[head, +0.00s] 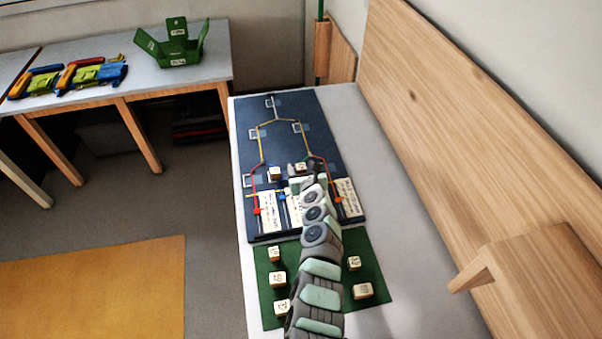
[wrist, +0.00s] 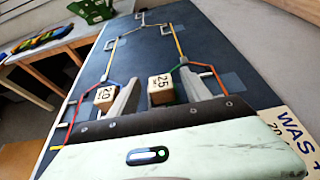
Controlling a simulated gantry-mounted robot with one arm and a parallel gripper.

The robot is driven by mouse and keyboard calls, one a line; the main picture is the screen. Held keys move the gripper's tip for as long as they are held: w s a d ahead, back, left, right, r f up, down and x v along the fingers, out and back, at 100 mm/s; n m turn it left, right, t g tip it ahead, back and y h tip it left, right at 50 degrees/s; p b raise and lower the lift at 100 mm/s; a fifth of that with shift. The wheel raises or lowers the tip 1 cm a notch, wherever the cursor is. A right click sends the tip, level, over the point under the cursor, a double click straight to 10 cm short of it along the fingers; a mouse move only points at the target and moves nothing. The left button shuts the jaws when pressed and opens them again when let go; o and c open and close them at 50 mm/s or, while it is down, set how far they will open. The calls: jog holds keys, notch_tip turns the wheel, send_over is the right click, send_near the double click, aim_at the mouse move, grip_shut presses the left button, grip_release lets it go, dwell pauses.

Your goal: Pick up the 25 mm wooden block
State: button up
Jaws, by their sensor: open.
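The 25 mm wooden block (wrist: 160,88) is a pale cube marked "25" on the dark blue board. In the wrist view it shows between the two fingers of my gripper (wrist: 158,77), with visible gaps on both sides. The gripper is open and empty. In the head view the block (head: 301,167) is just beyond the gripper (head: 305,180), which hides part of that area. A similar block marked "20" (wrist: 104,97) stands to the left, just outside the left finger; it also shows in the head view (head: 275,173).
The blue board (head: 246,120) carries coloured branching lines and white label cards (head: 265,218). Several more blocks (head: 362,291) sit on a green mat (head: 378,275) in front. A wooden panel (head: 450,130) rises on the right. A green open box (head: 178,60) stands on another table.

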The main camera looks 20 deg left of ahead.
jog(key=shift+w+a+f, duration=0.15)
jog(key=shift+w+a, duration=0.15)
jog(key=shift+w, duration=0.2)
jog(key=shift+c, duration=0.6)
grip_shut()
